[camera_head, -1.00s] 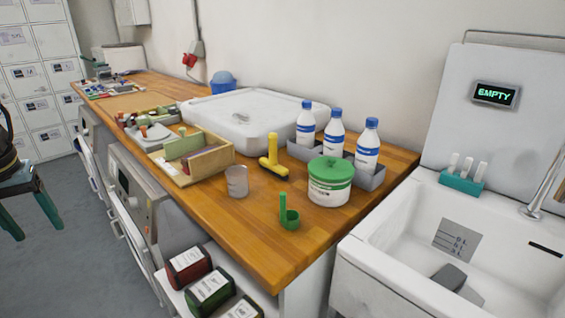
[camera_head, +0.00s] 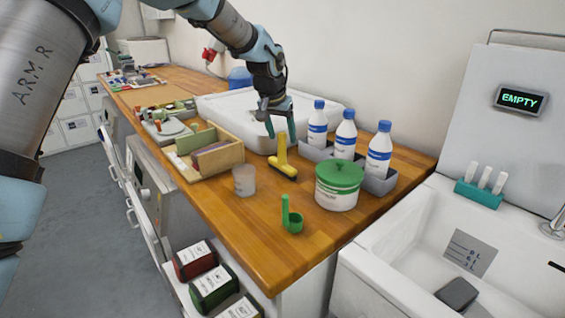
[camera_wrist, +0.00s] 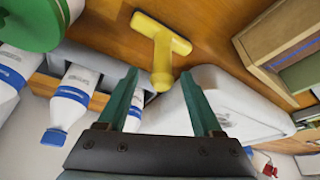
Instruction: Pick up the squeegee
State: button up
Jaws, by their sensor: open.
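The squeegee (camera_head: 282,158) is yellow, with an upright handle and a flat crosswise head resting on the wooden counter. In the wrist view the squeegee (camera_wrist: 161,45) lies beyond the fingertips, its handle end pointing toward me. My gripper (camera_head: 281,133) is above and just behind the handle, with green fingers apart and empty. In the wrist view the gripper (camera_wrist: 162,80) has one finger to each side of the handle's line, and the handle end appears near the gap. I cannot tell whether the fingers reach around it.
White bottles with blue caps (camera_head: 345,134) stand in a grey tray right of the squeegee. A green-lidded tub (camera_head: 337,195), green scoop (camera_head: 291,221) and clear cup (camera_head: 244,181) stand in front. A wooden box (camera_head: 222,166) is left, a white bin (camera_head: 228,108) behind.

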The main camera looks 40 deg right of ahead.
aim_at(283, 146)
jog(key=shift+p+x, duration=1.5)
jog(key=shift+x, duration=1.4)
jog(key=shift+w, duration=0.15)
grip_shut()
